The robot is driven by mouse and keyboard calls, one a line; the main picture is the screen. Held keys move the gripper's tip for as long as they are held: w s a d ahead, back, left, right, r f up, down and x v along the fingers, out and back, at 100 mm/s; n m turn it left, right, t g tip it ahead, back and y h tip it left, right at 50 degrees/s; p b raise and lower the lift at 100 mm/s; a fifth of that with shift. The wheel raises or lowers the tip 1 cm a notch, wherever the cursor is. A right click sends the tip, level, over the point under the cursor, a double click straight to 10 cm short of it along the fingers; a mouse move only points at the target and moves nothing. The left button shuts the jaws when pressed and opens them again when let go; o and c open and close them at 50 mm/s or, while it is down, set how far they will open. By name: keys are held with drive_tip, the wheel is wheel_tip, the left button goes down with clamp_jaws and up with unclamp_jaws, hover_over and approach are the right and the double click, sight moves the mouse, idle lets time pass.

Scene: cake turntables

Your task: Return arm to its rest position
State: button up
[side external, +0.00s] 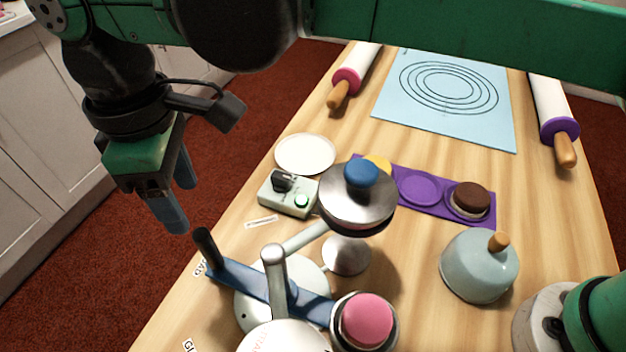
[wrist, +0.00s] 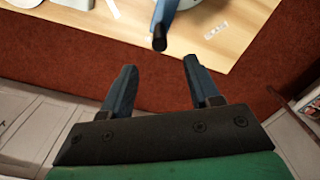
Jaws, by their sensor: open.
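My gripper (side external: 178,192) hangs at the left in the side view, over the red floor beside the table's left edge. Its two blue fingers are apart with nothing between them. In the wrist view the open fingers (wrist: 160,70) point toward the table edge, with red floor between them. The wooden table (side external: 420,290) lies to the right of my gripper. A turntable device with a blue arm (side external: 240,277) stands near the table's left edge, and its dark-tipped handle (side external: 205,243) sticks out toward my gripper. The handle also shows in the wrist view (wrist: 160,38).
A pink-topped piece (side external: 367,320) sits in a cup on the device. A blue-knobbed metal disc (side external: 357,200) stands behind. A control box (side external: 289,194), white plate (side external: 305,153), purple tray (side external: 418,205), pale-blue dome (side external: 480,268), blue mat (side external: 445,120) and two rolling pins (side external: 357,70) occupy the table.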

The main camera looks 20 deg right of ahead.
drive_tip(key=shift+r, duration=0.15)
drive_tip(key=shift+w+d+r, duration=0.15)
drive_tip(key=shift+w+d, duration=0.1)
drive_tip(key=shift+d, duration=0.05)
drive_tip(key=w+d+r+m+t+y, duration=0.1)
drive_tip(key=w+d+r+m, duration=0.15)
drive_tip(key=d, duration=0.55)
drive_tip(key=w+d+r+m+t, duration=0.1)
drive_tip(key=w+d+m+t, duration=0.2)
drive_tip(key=d, duration=0.5)
drive_tip(key=s+d+f+m+t, duration=0.1)
drive_tip(key=s+d+f+m, duration=0.1)
drive_tip(key=d, duration=0.7)
drive_tip(key=s+d+f+m+t+h, duration=0.1)
drive_tip(key=s+d+m, duration=0.4)
drive_tip(key=d, duration=0.5)
wheel_tip(320, 180, down, 2)
drive_tip(key=shift+s+d+f+m+t, duration=0.25)
drive_tip(key=shift+m+t, duration=0.35)
drive_tip(key=shift+m, duration=0.55)
drive_tip(key=shift+a, duration=0.1)
